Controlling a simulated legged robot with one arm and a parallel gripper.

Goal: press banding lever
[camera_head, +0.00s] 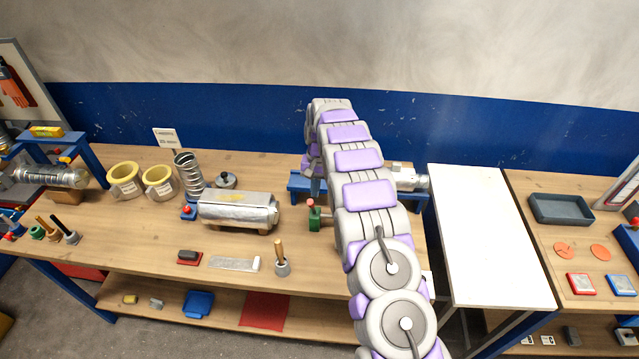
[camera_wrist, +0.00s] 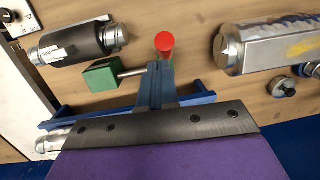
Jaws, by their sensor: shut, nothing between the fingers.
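A lever with a red knob (camera_head: 310,202) stands on a small green block (camera_head: 314,224) at the middle of the workbench. It looks like the banding lever, though no label on it can be read. In the wrist view the red knob (camera_wrist: 165,42) sits at the end of a metal rod from the green block (camera_wrist: 101,77). My gripper (camera_wrist: 158,68) is shut and empty, its tips overlapping the lower edge of the knob in that view. I cannot tell whether they touch. In the head view my gripper (camera_head: 316,187) points down just above and behind the lever, partly hidden by my arm.
A foil-wrapped duct (camera_head: 238,209) lies left of the lever. A blue stand (camera_head: 298,184) is behind it, partly hidden by my arm. A dark cylinder with metal ends (camera_wrist: 78,43) lies near the green block.

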